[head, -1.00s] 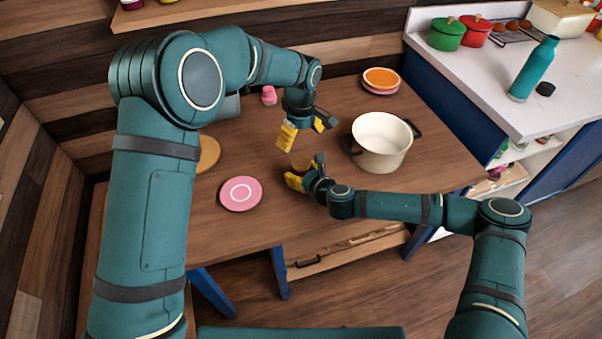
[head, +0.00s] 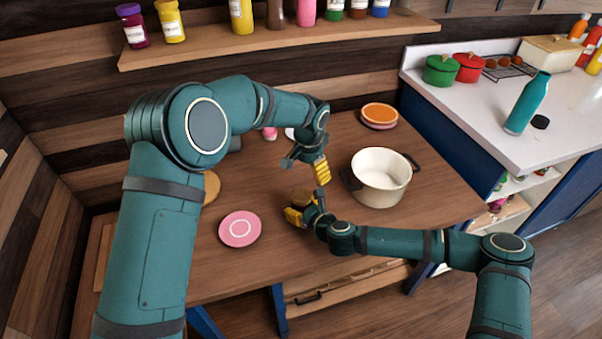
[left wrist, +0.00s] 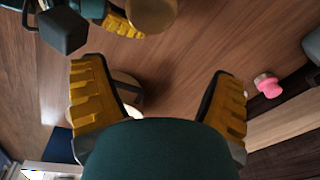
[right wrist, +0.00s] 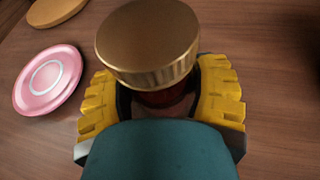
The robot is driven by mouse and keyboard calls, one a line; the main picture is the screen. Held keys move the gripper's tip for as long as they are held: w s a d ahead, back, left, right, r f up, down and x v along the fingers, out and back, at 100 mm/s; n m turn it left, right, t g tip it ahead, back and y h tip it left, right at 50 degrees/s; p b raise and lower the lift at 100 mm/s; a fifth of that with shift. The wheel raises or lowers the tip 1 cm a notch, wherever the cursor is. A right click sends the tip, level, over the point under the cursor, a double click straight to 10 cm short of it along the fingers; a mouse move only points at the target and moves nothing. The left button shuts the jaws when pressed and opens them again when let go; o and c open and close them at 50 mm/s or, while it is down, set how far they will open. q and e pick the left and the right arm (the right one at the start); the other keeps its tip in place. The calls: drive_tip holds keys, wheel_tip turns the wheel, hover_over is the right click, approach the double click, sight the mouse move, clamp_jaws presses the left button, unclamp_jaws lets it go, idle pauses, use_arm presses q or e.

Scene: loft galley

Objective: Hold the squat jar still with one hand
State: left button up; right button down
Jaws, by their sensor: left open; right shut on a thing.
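The squat jar (right wrist: 150,45) has a wide gold lid and a dark red body, which shows in the right wrist view. My right gripper (head: 304,207) is shut around the body below the lid, and the jar stands upright on the table. In the head view only the brownish lid (head: 302,197) shows clearly between the fingers. My left gripper (head: 306,168) is open and empty above the table, just behind the jar. In the left wrist view the lid (left wrist: 152,12) is at the top edge, outside the spread left fingers (left wrist: 172,95).
A cream pot (head: 380,180) stands right of the grippers. A pink plate (head: 240,229) lies to the left, by a round tan board (head: 211,187). An orange plate (head: 380,113) and a small pink item (head: 270,133) are at the back. A shelf (head: 280,41) holds several bottles.

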sight(301, 194)
use_arm(q)
drive_tip(key=m, duration=1.2)
drive_tip(key=shift+s+a+m, duration=0.2)
drive_tip(key=shift+m, duration=0.2)
drive_tip(key=m, duration=0.4)
drive_tip(key=s+m+g, duration=0.1)
drive_tip(key=m, duration=0.1)
drive_tip(key=shift+a+r+m, duration=0.2)
drive_tip(key=shift+a+m, duration=0.1)
drive_tip(key=shift+a, duration=0.1)
drive_tip(key=m, duration=0.3)
drive_tip(key=shift+s+a, duration=0.2)
drive_tip(key=shift+s, duration=0.15)
drive_tip(key=m, duration=0.4)
drive_tip(key=shift+s+a+r+g, duration=0.15)
drive_tip(key=shift+s+a+g, duration=0.05)
drive_tip(key=shift+s+g, duration=0.15)
drive_tip(key=shift+f+m, duration=0.35)
drive_tip(key=shift+m, duration=0.15)
wheel_tip(301, 194, down, 7)
drive_tip(key=shift+f, duration=0.15)
